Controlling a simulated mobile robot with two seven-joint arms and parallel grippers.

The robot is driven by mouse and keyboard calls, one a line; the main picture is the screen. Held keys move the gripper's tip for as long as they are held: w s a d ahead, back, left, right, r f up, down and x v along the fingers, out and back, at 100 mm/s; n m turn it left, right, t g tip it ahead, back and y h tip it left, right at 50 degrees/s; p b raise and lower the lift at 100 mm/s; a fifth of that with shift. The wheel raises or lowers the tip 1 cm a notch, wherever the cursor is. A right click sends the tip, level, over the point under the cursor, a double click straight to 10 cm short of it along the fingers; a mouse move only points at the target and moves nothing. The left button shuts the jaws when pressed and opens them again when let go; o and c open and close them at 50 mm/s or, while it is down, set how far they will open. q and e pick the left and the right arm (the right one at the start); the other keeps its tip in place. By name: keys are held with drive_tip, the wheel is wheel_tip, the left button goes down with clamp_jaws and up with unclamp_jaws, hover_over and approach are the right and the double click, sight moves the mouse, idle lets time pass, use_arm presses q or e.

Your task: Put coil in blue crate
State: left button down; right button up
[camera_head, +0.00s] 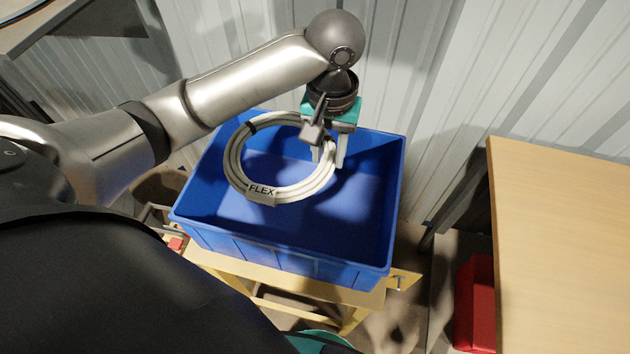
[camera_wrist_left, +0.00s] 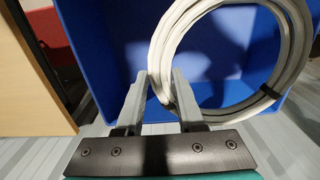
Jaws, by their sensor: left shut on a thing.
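The coil (camera_head: 279,191) is a ring of white cable with a black tie and a label reading FLEX. My left gripper (camera_head: 329,160) is shut on the right side of the coil and holds it over the blue crate (camera_head: 330,260). The coil's shadow falls inside the crate, whose visible floor is empty. In the left wrist view the fingers (camera_wrist_left: 155,95) pinch the coil (camera_wrist_left: 275,90), with the blue crate (camera_wrist_left: 105,50) behind it. How high the coil hangs above the crate floor is hard to tell. My right gripper is not in view.
The crate stands on a yellowish wooden stand (camera_head: 255,285). A wooden table (camera_head: 565,240) is at the right, with a red container (camera_head: 475,300) beneath its edge. A corrugated metal wall (camera_head: 430,80) rises behind the crate.

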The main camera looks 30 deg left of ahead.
use_arm(q)
drive_tip(key=f+b, duration=0.2)
drive_tip(key=f, duration=0.5)
drive_tip(key=f+b, duration=0.2)
drive_tip(key=f, duration=0.6)
drive_tip(key=shift+s+f, duration=0.2)
drive_tip(key=shift+f, duration=0.1)
wheel_tip(320, 180, down, 4)
drive_tip(key=shift+r+b, duration=0.1)
drive_tip(key=shift+b, duration=0.5)
drive_tip(key=c, duration=0.5)
unclamp_jaws()
wheel_tip(320, 180, up, 12)
drive_tip(key=p, duration=0.3)
drive_tip(key=shift+r+p, duration=0.1)
drive_tip(key=shift+p, duration=0.2)
